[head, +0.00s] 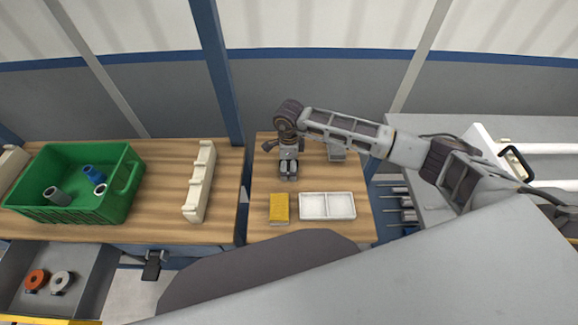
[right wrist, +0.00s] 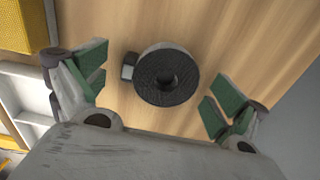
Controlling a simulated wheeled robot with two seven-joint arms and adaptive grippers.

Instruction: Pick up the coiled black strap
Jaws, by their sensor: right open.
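The coiled black strap (right wrist: 151,84) lies on the wooden table, a round dark coil with a hole in its middle and a small pale buckle-like piece at its left side. My right gripper (right wrist: 158,95) is open, with its green-padded fingers apart on either side of the strap and not touching it. In the head view my right gripper (head: 288,168) points down over the small wooden table and hides the strap. My left gripper is not in view.
A yellow box (head: 279,207) and a white two-compartment tray (head: 327,219) sit near the table's front edge. On the left table are a green crate (head: 50,214) with several pipe pieces and a cream rack (head: 192,206). A blue post (head: 216,65) rises behind.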

